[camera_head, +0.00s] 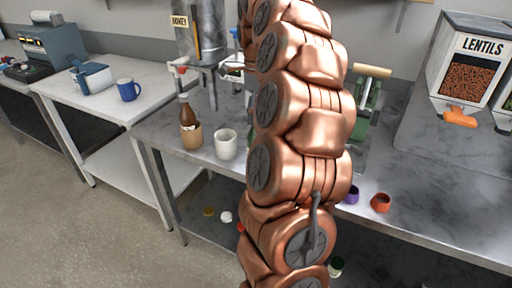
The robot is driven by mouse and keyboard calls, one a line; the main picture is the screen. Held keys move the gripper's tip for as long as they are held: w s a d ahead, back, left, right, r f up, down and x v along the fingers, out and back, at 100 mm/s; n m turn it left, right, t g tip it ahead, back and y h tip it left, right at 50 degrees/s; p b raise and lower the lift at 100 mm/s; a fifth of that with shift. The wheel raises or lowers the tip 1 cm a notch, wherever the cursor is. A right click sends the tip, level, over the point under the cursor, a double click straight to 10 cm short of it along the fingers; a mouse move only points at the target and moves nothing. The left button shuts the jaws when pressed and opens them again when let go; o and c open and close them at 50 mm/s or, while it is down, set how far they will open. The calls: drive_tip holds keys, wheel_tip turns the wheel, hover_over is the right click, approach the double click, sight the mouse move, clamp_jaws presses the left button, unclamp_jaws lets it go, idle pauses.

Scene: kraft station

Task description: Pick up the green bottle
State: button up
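No whole green bottle shows. A narrow dark green sliver (250,132) shows at the left edge of my copper arm, above the steel counter; I cannot tell whether it is a bottle. My arm rises through the middle of the picture and hides much of the counter behind it. My gripper is not visible, so I cannot see its fingers or where it is.
A brown bottle (188,112) in a tan holder and a white cup (226,144) stand left of my arm. Purple (351,195) and orange (381,203) small cups lie right of it. A green press (366,108) and lentil dispenser (470,75) stand behind.

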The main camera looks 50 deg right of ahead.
sight(255, 132)
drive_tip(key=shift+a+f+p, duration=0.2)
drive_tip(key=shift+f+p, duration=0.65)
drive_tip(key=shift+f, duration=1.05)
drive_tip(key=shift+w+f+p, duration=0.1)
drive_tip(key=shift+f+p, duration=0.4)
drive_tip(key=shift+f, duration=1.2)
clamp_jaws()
